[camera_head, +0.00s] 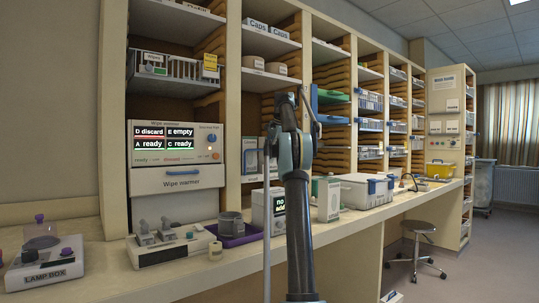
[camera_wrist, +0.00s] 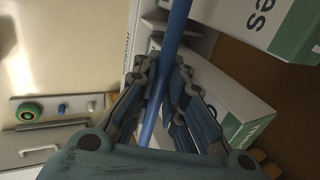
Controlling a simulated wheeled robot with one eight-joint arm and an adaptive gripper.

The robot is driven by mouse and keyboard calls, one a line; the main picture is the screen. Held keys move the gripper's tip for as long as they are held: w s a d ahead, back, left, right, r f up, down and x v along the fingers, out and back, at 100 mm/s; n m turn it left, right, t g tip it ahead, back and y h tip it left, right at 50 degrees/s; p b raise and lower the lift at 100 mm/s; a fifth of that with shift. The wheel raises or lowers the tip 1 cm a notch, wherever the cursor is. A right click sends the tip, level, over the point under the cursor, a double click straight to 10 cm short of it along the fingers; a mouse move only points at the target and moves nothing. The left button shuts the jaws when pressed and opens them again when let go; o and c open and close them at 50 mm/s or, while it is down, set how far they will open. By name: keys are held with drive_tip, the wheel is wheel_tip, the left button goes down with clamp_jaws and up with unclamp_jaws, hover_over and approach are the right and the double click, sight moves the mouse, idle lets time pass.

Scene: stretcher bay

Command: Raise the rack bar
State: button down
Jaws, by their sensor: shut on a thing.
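The blue bar (camera_wrist: 178,25), which I take to be the rack bar, runs lengthwise through the wrist view. It passes between the fingers of my gripper (camera_wrist: 165,75), which are shut on it. In the head view my gripper (camera_head: 289,106) is raised in front of the shelf rack, above the counter. The bar is hard to make out there, hidden by the gripper and arm.
White-and-green boxes (camera_wrist: 238,18) lie close beside the fingers. The wipe warmer (camera_head: 178,180) stands left on the counter (camera_head: 250,262). A white bin (camera_head: 366,190) stands right, and a stool (camera_head: 417,228) is on the floor.

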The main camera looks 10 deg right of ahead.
drive_tip(key=shift+w+r, duration=0.1)
drive_tip(key=shift+w, duration=0.05)
drive_tip(key=c, duration=1.7)
unclamp_jaws()
drive_tip(key=shift+w, duration=0.1)
drive_tip(key=shift+o, duration=0.2)
drive_tip(key=s+d+r, duration=0.2)
drive_tip(key=s+d, duration=0.1)
drive_tip(key=s, duration=0.3)
drive_tip(key=s+d+r, duration=0.2)
drive_tip(key=s+d, duration=0.1)
drive_tip(key=s, duration=0.3)
drive_tip(key=shift+s+r, duration=0.15)
drive_tip(key=shift+s, duration=0.2)
drive_tip(key=shift+d, duration=0.15)
